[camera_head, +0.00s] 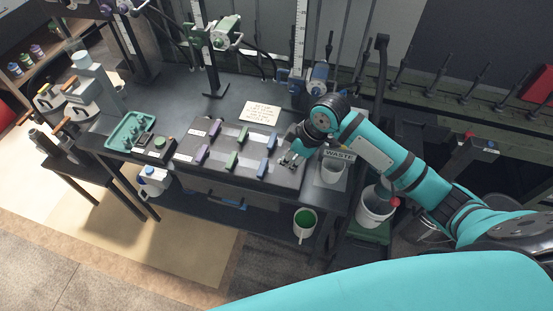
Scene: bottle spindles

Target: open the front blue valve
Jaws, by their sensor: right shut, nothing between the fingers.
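The front blue valve (262,168) is a small blue handle at the front right of a dark valve box on the bench. Its long side runs roughly front to back. The back blue valve (272,141) sits just behind it. My right gripper (288,160) is shut and empty. It points down over the right end of the box, to the right of the front blue valve and apparently apart from it. Whether the fingertips touch the box top, I cannot tell. My left gripper is out of view.
Two green valves (232,160) and two purple valves (201,154) stand left of the blue ones. A paper note (260,112) lies behind. A teal tray (130,131) is at the bench's left.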

